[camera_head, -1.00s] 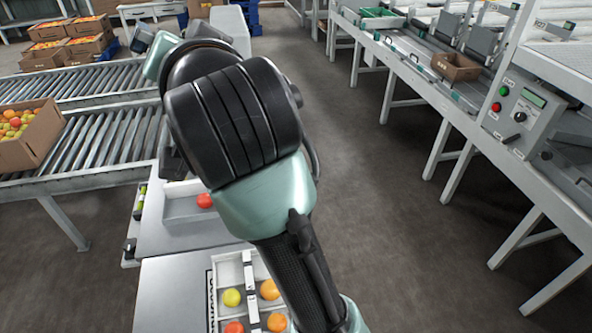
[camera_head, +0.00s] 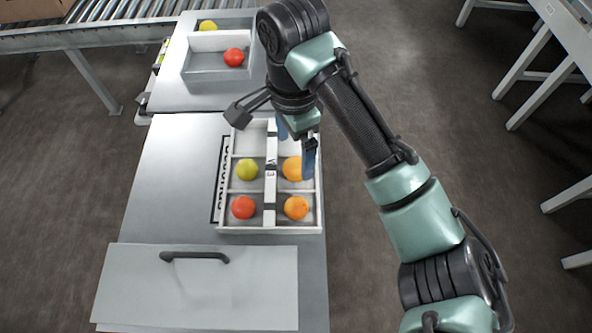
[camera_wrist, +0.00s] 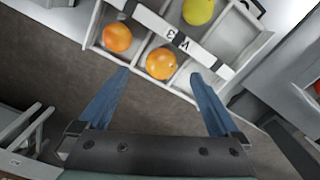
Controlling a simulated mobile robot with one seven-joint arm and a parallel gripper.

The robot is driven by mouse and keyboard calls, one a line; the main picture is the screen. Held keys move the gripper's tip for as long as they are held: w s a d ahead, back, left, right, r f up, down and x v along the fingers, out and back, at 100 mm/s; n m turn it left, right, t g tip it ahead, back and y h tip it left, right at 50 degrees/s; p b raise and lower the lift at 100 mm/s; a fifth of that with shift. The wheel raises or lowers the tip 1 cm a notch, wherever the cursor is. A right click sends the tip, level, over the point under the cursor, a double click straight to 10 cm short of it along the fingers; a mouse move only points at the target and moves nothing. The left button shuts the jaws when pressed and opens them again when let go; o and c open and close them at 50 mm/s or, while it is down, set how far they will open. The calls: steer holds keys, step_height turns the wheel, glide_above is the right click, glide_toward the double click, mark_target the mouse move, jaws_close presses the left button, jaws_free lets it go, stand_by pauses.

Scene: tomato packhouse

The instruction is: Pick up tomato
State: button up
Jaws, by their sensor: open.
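A white divided tray (camera_head: 271,229) holds several tomatoes, one per filled compartment. On its right side are an orange tomato (camera_head: 292,170) in the middle and another orange tomato (camera_head: 296,207) at the front. On its left are a yellow-green tomato (camera_head: 247,169) and a red tomato (camera_head: 243,207). My gripper (camera_head: 296,146) is open with blue fingers above the tray's right side; one finger partly covers the middle orange tomato. In the wrist view that tomato (camera_wrist: 161,63) shows between the fingertips (camera_wrist: 158,75), apparently untouched. The other orange one (camera_wrist: 117,37) lies to its left.
A grey bin (camera_head: 217,74) behind holds a red tomato (camera_head: 234,57) and a yellow tomato (camera_head: 208,26). A roller conveyor (camera_head: 100,36) runs at the back left. A handled panel (camera_head: 200,290) is at the front. The metal top (camera_head: 175,170) left of the tray is clear.

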mark_target(297, 163)
steer(key=f, duration=0.2)
steer(key=f+b, duration=0.1)
steer(key=f, duration=0.1)
steer(key=f+b, duration=0.1)
steer(key=f, duration=0.1)
steer(key=shift+w+d, duration=0.25)
steer(key=shift+r, duration=0.1)
steer(key=c, duration=1)
